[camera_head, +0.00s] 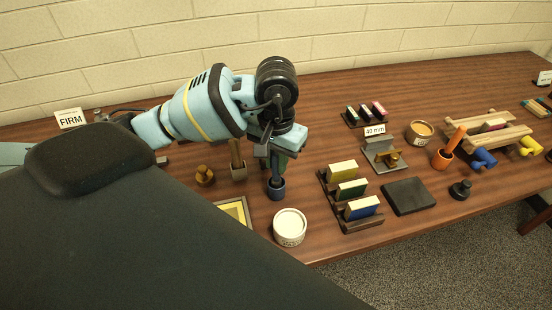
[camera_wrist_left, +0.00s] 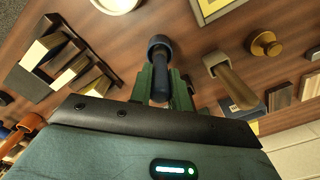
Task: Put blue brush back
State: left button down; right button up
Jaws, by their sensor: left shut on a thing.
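My left gripper (camera_head: 278,158) is shut on the blue brush (camera_head: 276,178), which is upright below the fingers. The brush's lower end is at the mouth of the blue cup (camera_head: 276,192) on the table; I cannot tell how deep it sits in it. In the left wrist view, the blue brush (camera_wrist_left: 159,78) runs from between the green fingers (camera_wrist_left: 160,88) to the blue cup (camera_wrist_left: 159,43), which hides its far end. My right gripper is not in view.
A grey holder with a wooden-handled tool (camera_head: 237,158) stands close left of the blue cup. A white round tub (camera_head: 290,227) is in front, near the table edge. A rack of coloured blocks (camera_head: 334,208) is to the right.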

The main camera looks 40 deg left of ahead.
pick_arm(q)
jog(key=shift+f, duration=0.1)
jog(key=c, duration=1.8)
grip_release()
jog(key=shift+f, duration=0.1)
jog(key=o, duration=0.5)
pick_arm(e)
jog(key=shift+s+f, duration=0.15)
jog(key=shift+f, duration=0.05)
pick_arm(q)
jog(key=shift+r, duration=0.25)
notch_tip(320, 180, up, 11)
jog(key=shift+f+p, duration=0.1)
jog(key=shift+p, duration=0.3)
jog(key=shift+r, duration=0.6)
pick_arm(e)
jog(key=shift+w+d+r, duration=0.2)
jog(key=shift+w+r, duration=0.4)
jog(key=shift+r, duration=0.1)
